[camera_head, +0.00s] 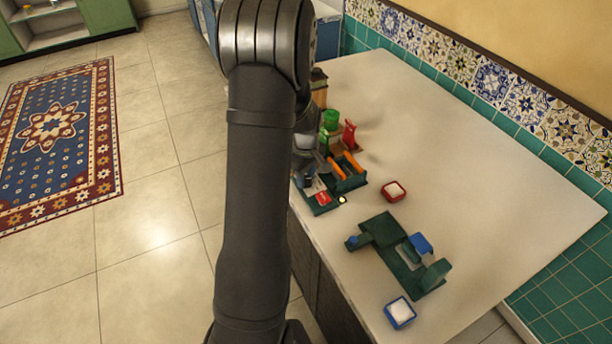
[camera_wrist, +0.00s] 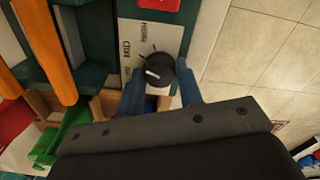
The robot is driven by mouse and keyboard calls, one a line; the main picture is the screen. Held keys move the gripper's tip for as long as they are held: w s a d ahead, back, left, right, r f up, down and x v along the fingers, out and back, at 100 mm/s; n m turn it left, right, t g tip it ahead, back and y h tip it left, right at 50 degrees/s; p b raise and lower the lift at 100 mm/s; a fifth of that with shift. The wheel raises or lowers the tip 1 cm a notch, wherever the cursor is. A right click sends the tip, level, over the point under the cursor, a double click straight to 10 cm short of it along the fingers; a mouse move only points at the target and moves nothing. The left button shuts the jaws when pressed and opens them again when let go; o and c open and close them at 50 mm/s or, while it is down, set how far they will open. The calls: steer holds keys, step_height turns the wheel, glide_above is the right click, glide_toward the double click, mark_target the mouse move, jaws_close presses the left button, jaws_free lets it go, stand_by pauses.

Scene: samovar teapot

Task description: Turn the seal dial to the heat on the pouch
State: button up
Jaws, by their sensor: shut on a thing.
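The seal dial (camera_wrist: 162,73) is a round black knob with a white pointer mark, on a pale panel (camera_wrist: 145,48) with tick marks and the words MID and HIGH. Its pointer faces the left side of the wrist view; I cannot tell exactly which mark it meets. My gripper (camera_wrist: 160,88) is shut on the dial, with one blue finger on each side. Part of the panel is hidden by the fingers. In the head view the sealer (camera_head: 349,183) is dark green with orange bars, and my arm hides the dial. I cannot make out a pouch or its heat marking.
A red piece (camera_wrist: 159,4) lies beyond the panel. Green and red parts (camera_head: 331,120) stand behind the sealer. A red tray (camera_head: 394,190), a green fixture (camera_head: 405,262) and a blue tray (camera_head: 400,313) sit to the right. The counter's far right is clear.

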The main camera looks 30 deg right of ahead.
mark_target(306, 178)
steer(key=m, duration=0.4)
steer(key=shift+m, duration=2.6)
steer(key=o, duration=1)
step_height(306, 178, up, 18)
steer(key=shift+f, duration=0.25)
steer(key=shift+f, duration=0.1)
